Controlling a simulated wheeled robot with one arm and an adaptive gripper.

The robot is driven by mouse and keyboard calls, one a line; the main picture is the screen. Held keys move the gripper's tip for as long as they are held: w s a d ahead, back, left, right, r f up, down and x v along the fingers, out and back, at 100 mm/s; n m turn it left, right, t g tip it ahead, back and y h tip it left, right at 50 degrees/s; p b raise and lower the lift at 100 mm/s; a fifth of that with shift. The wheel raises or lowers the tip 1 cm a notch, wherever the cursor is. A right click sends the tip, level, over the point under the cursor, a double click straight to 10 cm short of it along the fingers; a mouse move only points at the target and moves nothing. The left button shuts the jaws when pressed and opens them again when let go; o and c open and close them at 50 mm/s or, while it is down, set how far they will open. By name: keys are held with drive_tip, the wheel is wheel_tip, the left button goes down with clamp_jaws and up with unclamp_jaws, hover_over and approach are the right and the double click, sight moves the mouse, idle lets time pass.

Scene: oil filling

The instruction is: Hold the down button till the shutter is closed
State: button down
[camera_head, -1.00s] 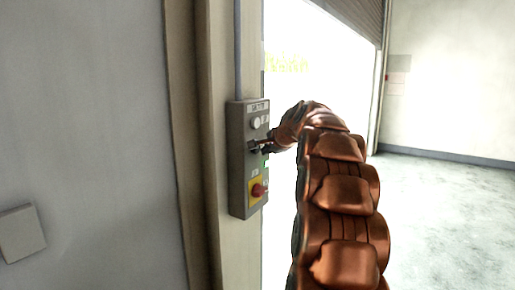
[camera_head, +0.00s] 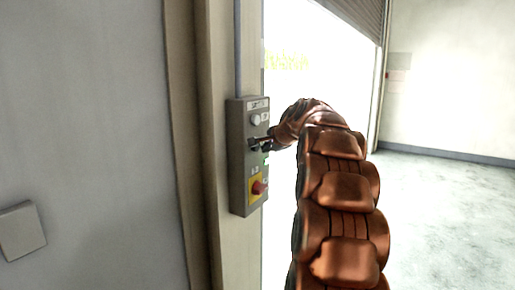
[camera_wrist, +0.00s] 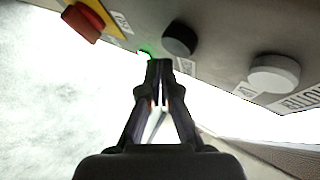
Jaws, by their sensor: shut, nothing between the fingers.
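The grey control box (camera_head: 238,150) is mounted on the post, with a white button on top, a dark button (camera_wrist: 179,40) below it, a green lit lamp (camera_wrist: 146,53) and a red knob on a yellow plate. The dark button also shows in the head view (camera_head: 252,143). My gripper (camera_wrist: 160,64) is shut and empty, its tips close to the dark button and the lamp. I cannot tell whether they touch the box. The rolling shutter (camera_head: 358,14) shows at the top of the doorway, which is largely open beneath it.
The red knob (camera_head: 259,187) sits low on the box, below my gripper. The white button (camera_head: 256,119) is just above it. A beige post (camera_head: 217,220) and grey wall stand at left. Open floor (camera_head: 450,195) lies at right.

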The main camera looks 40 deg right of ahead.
drive_tip(key=shift+w, duration=0.1)
idle(0.3)
drive_tip(key=shift+w+a+p, duration=0.1)
drive_tip(key=shift+w+p, duration=0.2)
drive_tip(key=shift+p, duration=0.1)
